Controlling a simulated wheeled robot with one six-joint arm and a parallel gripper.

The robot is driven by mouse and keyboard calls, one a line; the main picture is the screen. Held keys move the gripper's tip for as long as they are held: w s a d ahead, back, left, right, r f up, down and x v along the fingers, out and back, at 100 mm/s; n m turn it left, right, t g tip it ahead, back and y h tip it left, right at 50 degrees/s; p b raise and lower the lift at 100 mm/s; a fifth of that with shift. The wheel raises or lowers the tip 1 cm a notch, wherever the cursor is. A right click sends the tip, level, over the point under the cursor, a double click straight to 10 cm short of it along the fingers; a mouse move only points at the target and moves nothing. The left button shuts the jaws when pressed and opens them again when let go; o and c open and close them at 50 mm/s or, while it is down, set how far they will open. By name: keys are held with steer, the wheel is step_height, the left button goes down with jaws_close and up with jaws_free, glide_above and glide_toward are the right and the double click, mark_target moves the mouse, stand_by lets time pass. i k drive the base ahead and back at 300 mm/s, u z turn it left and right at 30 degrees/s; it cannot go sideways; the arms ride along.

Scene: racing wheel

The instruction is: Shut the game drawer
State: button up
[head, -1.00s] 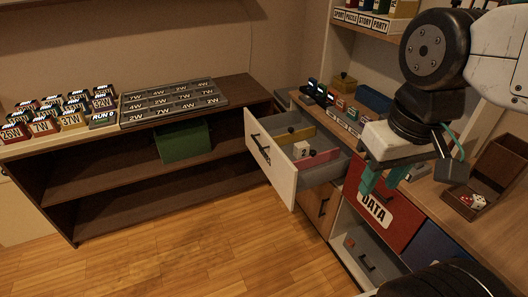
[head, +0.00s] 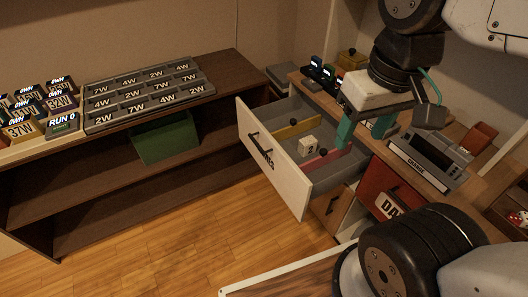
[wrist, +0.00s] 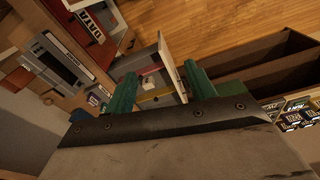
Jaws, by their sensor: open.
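The game drawer (head: 270,165) is pulled well out of the cabinet in the head view. It has a white front with a dark handle and a label I cannot fully read. Inside its grey tray are a yellow divider, a pink divider and a pale die-like cube (head: 309,146). My gripper (head: 361,140) is open and empty, its teal fingers pointing down by the drawer's rear right side near the cabinet. I cannot tell whether it touches anything. In the wrist view the drawer front (wrist: 172,65) shows between the two spread fingers (wrist: 158,77).
A red DATA drawer (head: 380,185) sits right of the open drawer. The countertop holds a grey CHANGE device (head: 428,160) and small items. A dark shelf unit (head: 100,185) with a green bin (head: 170,138) stands left. Wooden floor is clear before the drawer.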

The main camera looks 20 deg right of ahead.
mark_target(279, 161)
steer(key=k, duration=0.5)
steer(key=u, duration=1.4)
steer(key=i, duration=0.45)
steer(key=z, duration=1.65)
